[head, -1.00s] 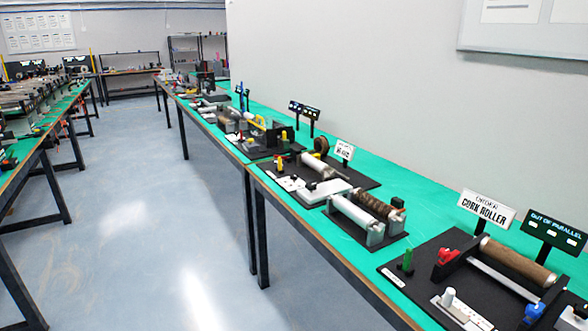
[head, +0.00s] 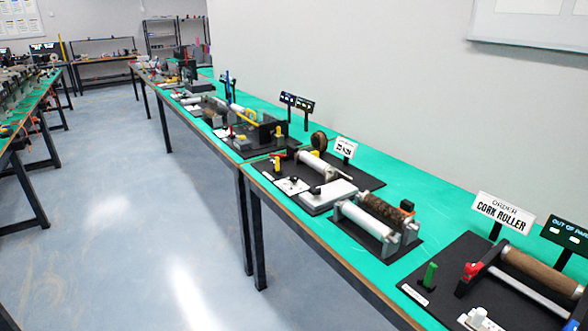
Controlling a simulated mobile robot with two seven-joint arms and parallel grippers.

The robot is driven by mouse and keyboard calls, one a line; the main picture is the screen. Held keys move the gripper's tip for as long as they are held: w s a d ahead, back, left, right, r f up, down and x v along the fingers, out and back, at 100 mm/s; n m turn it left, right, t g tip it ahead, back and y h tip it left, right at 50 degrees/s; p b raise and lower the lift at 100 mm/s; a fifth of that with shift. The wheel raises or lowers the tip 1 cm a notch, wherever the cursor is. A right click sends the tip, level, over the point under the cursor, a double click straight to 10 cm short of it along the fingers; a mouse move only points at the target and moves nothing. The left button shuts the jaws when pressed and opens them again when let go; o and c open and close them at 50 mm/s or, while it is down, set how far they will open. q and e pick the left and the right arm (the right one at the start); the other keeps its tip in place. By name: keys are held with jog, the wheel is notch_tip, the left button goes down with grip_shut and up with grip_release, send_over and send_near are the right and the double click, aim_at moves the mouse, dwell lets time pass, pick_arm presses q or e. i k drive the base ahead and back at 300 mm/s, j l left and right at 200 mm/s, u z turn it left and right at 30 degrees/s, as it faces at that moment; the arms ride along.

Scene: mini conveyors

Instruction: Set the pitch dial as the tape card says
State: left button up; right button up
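A small white card (head: 345,147) stands on a post at the middle station, its text too small to read for sure; I cannot tell if it is the tape card. Beside it are a dark roll (head: 318,141) and a pale roller (head: 322,167) on a black board. A white plate with a dark spot (head: 292,185) lies at the board's front edge; it may be a dial, but no setting is readable. Neither of my grippers is in view.
The green-topped bench (head: 440,220) runs along the wall. The aisle floor (head: 150,240) is clear.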

aim_at(294, 179)
jog(key=i+j+z, duration=0.1)
jog(key=i+j, duration=0.15)
jog(key=i+j+z, duration=0.1)
jog(key=i+j, duration=0.15)
jog(key=j, duration=0.15)
jog(key=i+j, duration=0.25)
jog(key=i+j+z, duration=0.15)
jog(key=j, duration=0.3)
jog(key=i+j+z, duration=0.1)
jog(key=i+j, duration=0.2)
jog(key=i+j+z, duration=0.1)
jog(key=j, duration=0.4)
jog(key=i+j+z, duration=0.1)
jog(key=i+j, duration=0.2)
jog(key=j, duration=0.15)
